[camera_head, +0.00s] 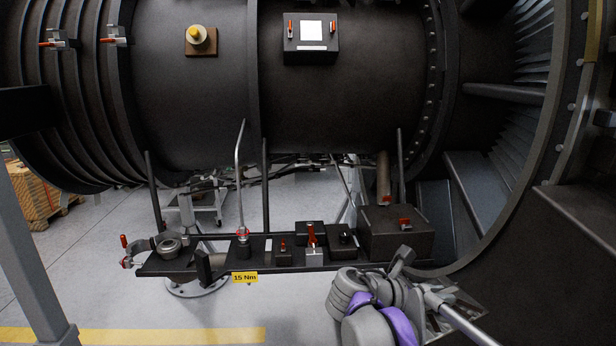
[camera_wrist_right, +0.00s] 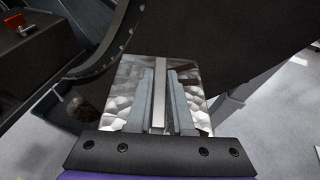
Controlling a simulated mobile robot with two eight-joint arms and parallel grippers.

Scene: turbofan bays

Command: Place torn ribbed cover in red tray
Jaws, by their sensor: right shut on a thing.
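My right gripper (camera_wrist_right: 160,85) is shut on a shiny silver sheet (camera_wrist_right: 125,82) with a dimpled, quilted look, which I take to be the cover. The sheet shows on both sides of the grey fingers in the right wrist view. I cannot make out a red tray in either view. My left gripper is out of view.
A black shelf (camera_head: 215,262) under the engine casing (camera_head: 190,100) carries small fittings and a black box (camera_head: 398,232) with a red latch. The right wrist view shows a dark bin (camera_wrist_right: 58,122) with brownish contents. Open floor (camera_head: 130,295) lies in front.

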